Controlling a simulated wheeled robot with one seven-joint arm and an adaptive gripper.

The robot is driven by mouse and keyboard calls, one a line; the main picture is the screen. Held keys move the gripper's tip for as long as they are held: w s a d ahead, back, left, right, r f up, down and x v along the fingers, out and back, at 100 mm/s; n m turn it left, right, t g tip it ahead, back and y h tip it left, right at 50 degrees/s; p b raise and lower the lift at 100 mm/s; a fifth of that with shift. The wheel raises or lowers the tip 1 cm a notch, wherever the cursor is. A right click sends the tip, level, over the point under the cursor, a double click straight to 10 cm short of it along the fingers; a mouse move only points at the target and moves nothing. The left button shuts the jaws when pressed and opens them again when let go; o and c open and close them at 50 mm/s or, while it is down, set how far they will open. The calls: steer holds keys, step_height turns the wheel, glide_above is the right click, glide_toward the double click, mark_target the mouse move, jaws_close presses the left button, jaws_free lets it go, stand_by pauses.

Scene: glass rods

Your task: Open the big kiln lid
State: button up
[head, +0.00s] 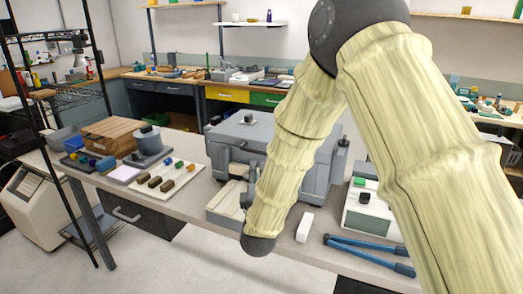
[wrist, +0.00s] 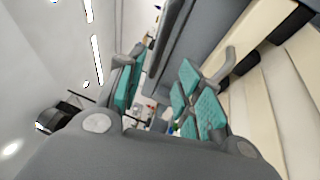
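The big kiln (head: 225,155) is a grey box on the bench in the middle of the head view. Its lid (head: 232,129) lies flat on top and looks closed. My arm crosses in front of the kiln's right part and hides some of it. In the head view my gripper is mostly hidden behind the arm, low at the kiln's front. In the wrist view my gripper (wrist: 162,92) has its teal-padded fingers spread apart, with nothing held between them. A grey kiln-like surface (wrist: 205,42) is close beyond the fingers; contact cannot be told.
A low grey frame with a cream inside (head: 226,203) sits at the kiln's front. Left are a tray of small rods (head: 165,180), a grey device (head: 150,145) and a wooden box (head: 108,137). Right are a white block (head: 305,227), blue-handled tongs (head: 365,250) and a control box (head: 365,215).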

mark_target(261, 153)
steer(key=w, duration=0.2)
steer(key=w+r+p, duration=0.1)
steer(key=w, duration=0.2)
steer(key=w+p, duration=0.1)
steer(key=w, duration=0.2)
steer(key=shift+w+d+r, duration=0.15)
steer(key=shift+d+r, duration=0.2)
steer(key=shift+r, duration=0.05)
steer(key=shift+w+r, duration=0.1)
steer(key=shift+w, duration=0.75)
steer(key=shift+a, duration=0.1)
jaws_close()
